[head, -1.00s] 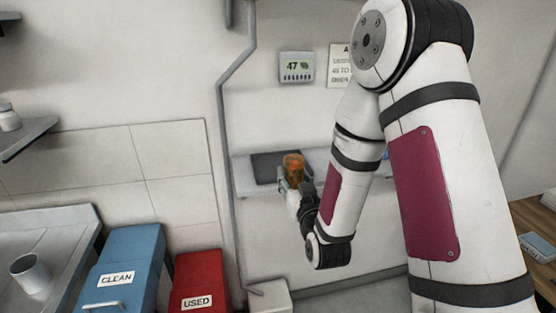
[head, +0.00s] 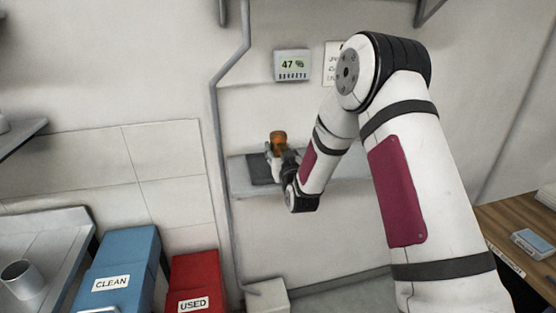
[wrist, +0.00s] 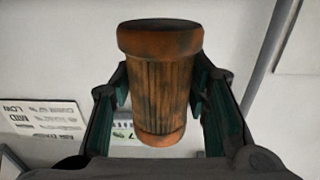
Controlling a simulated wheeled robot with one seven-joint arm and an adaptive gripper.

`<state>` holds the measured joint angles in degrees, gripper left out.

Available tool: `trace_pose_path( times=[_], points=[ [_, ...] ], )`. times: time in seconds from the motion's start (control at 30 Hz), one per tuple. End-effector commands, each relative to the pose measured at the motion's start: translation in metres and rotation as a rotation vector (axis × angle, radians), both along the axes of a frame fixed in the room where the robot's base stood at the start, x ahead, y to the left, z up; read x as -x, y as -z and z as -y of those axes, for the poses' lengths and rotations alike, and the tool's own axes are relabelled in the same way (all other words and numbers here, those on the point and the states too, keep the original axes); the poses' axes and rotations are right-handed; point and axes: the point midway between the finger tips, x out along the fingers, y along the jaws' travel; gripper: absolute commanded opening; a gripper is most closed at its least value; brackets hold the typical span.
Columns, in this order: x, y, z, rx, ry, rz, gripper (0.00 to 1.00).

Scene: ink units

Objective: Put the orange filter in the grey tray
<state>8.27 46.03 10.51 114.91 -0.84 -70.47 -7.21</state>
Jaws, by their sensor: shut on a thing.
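The orange filter (head: 278,140) is a ribbed cylinder with dark smudges. My gripper (head: 278,152) is shut on it and holds it upright. In the wrist view the filter (wrist: 160,85) stands between the two fingers (wrist: 160,95). A flat dark grey thing (head: 259,171), which looks like the grey tray, lies on the wall shelf. In the head view the filter shows above and slightly right of it. My gripper hides part of its right side, and I cannot tell the exact gap.
The pale shelf (head: 345,188) runs along the wall behind my arm. A grey pipe (head: 216,130) runs down at its left. A display (head: 292,65) hangs above. A blue CLEAN bin (head: 125,260), a red USED bin (head: 196,275) and a metal cup (head: 22,278) are lower left.

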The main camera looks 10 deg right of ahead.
Motion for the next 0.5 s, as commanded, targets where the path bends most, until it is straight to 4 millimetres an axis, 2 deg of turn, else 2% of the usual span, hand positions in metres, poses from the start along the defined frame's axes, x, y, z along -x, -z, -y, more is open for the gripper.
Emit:
trace_pose_path(
  times=[0.1, 0.3, 0.5],
  points=[
    [-0.011, 0.002, 0.001, 0.000, 0.001, 0.000, 0.10],
    [-0.008, 0.029, 0.001, 0.000, -0.001, -0.002, 0.10],
    [-0.009, 0.035, 0.001, 0.001, 0.000, 0.002, 0.10]
  ],
)
